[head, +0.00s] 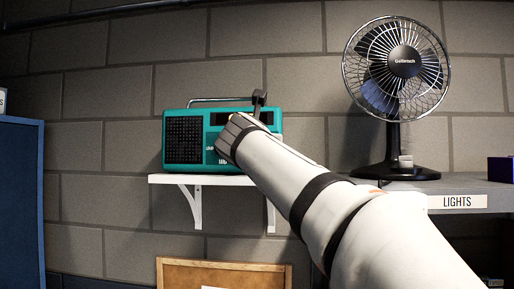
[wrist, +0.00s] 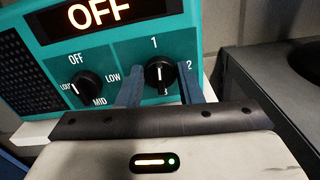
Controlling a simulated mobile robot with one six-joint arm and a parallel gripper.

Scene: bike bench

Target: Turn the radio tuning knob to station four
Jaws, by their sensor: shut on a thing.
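The teal radio (head: 183,114) stands on a white wall shelf; its right front is hidden by my gripper (head: 233,138) in the head view. In the wrist view, the black tuning knob (wrist: 159,74) sits between the two blue fingers of my gripper (wrist: 160,84), which are shut on it. A light mark on the knob runs nearly upright. The radio's display (wrist: 95,14) reads OFF.
A second black knob (wrist: 90,84), marked OFF, LOW and MID, sits left of my fingers. The white shelf (head: 200,180) is narrow. A desk fan (head: 395,75) stands on a grey shelf marked LIGHTS at the right. A framed board (head: 225,275) is below.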

